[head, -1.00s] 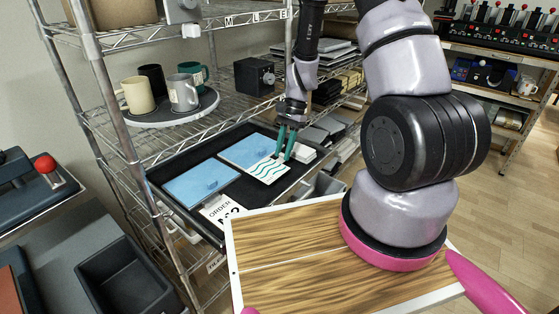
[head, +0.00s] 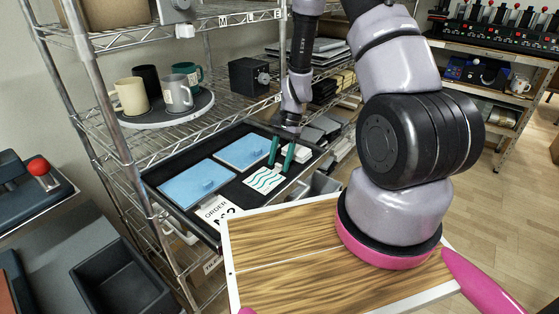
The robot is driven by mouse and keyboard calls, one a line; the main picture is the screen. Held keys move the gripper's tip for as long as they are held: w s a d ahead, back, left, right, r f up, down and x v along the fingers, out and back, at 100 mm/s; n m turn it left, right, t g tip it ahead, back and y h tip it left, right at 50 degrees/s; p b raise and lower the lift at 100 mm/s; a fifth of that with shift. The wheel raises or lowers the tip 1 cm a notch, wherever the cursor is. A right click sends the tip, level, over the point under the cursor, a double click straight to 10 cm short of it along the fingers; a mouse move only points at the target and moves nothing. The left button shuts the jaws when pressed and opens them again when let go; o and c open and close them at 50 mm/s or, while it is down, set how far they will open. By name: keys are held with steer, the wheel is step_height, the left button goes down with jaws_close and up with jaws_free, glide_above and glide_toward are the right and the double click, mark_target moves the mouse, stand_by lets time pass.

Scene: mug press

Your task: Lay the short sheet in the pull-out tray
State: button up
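A short white sheet with teal wavy stripes (head: 264,180) lies in the black pull-out tray (head: 228,186), toward its front right. It looks flat and lies in front of the right-hand blue panel. My gripper (head: 280,163) is over the tray just behind the sheet, pointing down. Its two green fingers are spread apart with nothing seen between them. Whether the fingertips touch the tray floor cannot be told.
Two blue panels with small knobs (head: 197,184) (head: 243,152) lie in the tray. Mugs stand on a round board (head: 165,112) on the shelf above. A wooden board (head: 320,255) is in front.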

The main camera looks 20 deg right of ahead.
steer(key=w+d+r+n+t, duration=0.1)
steer(key=d+r, duration=0.1)
steer(key=r, duration=0.9)
steer(key=w+d+r+n+t, duration=0.1)
steer(key=d+r, duration=0.1)
steer(key=r, duration=0.9)
steer(key=s+r+n+t, duration=0.2)
steer(key=s+r+t, duration=0.2)
steer(key=s+r, duration=0.4)
steer(key=s+r+n+t+h, duration=0.1)
steer(key=s+r+t, duration=0.3)
steer(key=s+r, duration=0.5)
step_height(320, 180, up, 5)
steer(key=shift+s+d+r+n+h, duration=0.1)
steer(key=shift+s+d+n+h, duration=0.2)
steer(key=shift+n, duration=0.5)
